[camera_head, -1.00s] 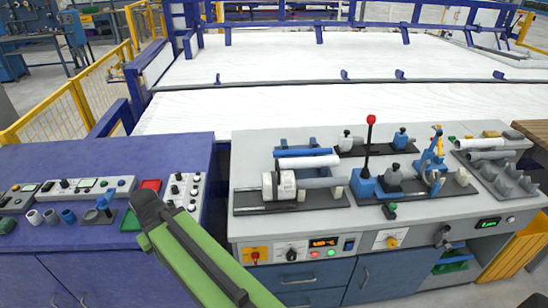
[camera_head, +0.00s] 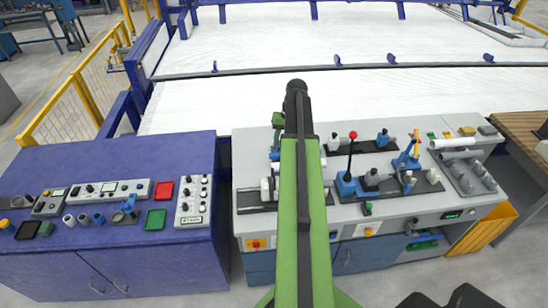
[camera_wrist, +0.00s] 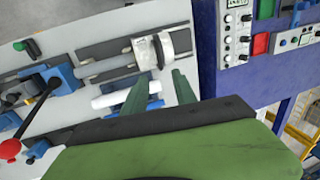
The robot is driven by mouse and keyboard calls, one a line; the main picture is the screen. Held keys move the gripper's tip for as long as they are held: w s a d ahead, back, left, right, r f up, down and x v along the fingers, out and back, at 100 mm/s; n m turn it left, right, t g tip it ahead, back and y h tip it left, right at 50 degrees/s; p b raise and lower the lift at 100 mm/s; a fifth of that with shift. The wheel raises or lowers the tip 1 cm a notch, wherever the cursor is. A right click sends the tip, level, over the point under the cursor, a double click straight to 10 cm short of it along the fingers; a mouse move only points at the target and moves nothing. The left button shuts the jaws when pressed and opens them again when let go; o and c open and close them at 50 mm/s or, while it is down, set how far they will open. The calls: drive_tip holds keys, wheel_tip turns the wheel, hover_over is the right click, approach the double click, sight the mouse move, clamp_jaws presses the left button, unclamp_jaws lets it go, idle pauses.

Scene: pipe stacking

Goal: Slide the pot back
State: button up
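I cannot tell which thing is the pot. Small white and blue cups (camera_head: 83,218) stand on the purple bench, and a dark grey rounded piece (camera_head: 372,178) stands on the grey bench. My gripper (camera_wrist: 163,76) is open, its two green fingers apart and empty, pointing toward a white chuck (camera_wrist: 165,47) over the grey bench. The chuck holds a grey pipe (camera_wrist: 95,68). A white pipe (camera_wrist: 118,97) lies beside the left finger on blue supports. In the head view my arm hides most of the chuck, pipes and gripper fingers.
A lever with a red knob (camera_head: 353,135) stands upright right of my arm. A grey rack with pipes (camera_head: 468,175) is at the right. The purple bench (camera_head: 105,165) holds control boxes and trays. A gap separates the benches. The white area behind (camera_head: 240,105) is clear.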

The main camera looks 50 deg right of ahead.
drive_tip(key=b, duration=1.8)
approach(274, 186)
drive_tip(key=w+f, duration=0.1)
drive_tip(key=w+d+f, duration=0.1)
drive_tip(key=f, duration=0.1)
drive_tip(key=w+d+f, duration=0.1)
drive_tip(key=f, duration=0.1)
drive_tip(key=shift+w, duration=0.4)
drive_tip(key=shift+a+r+p, duration=0.1)
drive_tip(key=shift+p, duration=0.2)
clamp_jaws()
